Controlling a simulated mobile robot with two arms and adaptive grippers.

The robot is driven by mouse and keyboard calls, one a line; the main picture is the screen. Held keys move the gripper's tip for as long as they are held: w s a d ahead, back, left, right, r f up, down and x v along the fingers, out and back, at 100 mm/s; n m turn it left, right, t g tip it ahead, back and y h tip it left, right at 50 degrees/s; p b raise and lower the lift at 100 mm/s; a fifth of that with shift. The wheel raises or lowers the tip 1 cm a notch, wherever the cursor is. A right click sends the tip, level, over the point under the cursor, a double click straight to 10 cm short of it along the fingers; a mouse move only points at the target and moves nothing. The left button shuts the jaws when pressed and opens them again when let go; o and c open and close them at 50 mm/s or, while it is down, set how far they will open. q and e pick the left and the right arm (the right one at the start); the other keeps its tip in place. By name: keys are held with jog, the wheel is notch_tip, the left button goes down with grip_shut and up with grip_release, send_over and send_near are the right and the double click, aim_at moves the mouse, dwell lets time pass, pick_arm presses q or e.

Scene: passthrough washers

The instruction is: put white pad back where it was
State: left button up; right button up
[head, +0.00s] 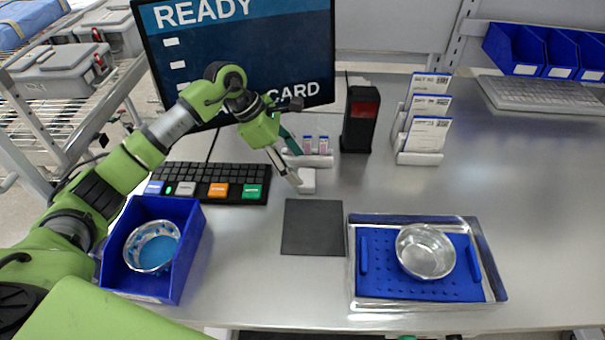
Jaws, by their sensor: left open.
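A small white pad (308,183) lies on the grey bench, just behind the dark square mat and in front of a small white rack. My left gripper (296,168) reaches in from the left, pointing down, with its fingers apart. One fingertip is right at the pad's left edge in the picture; I cannot tell whether it touches. Nothing shows between the fingers. My right gripper is not in view.
Close behind the pad stand the white rack (322,161) with pink vials and a black scanner-like box (361,118). A keyboard (180,183), blue bin (187,262), dark mat (312,228) and metal tray (430,305) lie around.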

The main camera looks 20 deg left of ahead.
pick_arm(q)
jog(key=b+v, duration=0.1)
jog(key=v, duration=0.6)
jog(key=shift+r, duration=0.15)
jog(key=shift+s, duration=0.1)
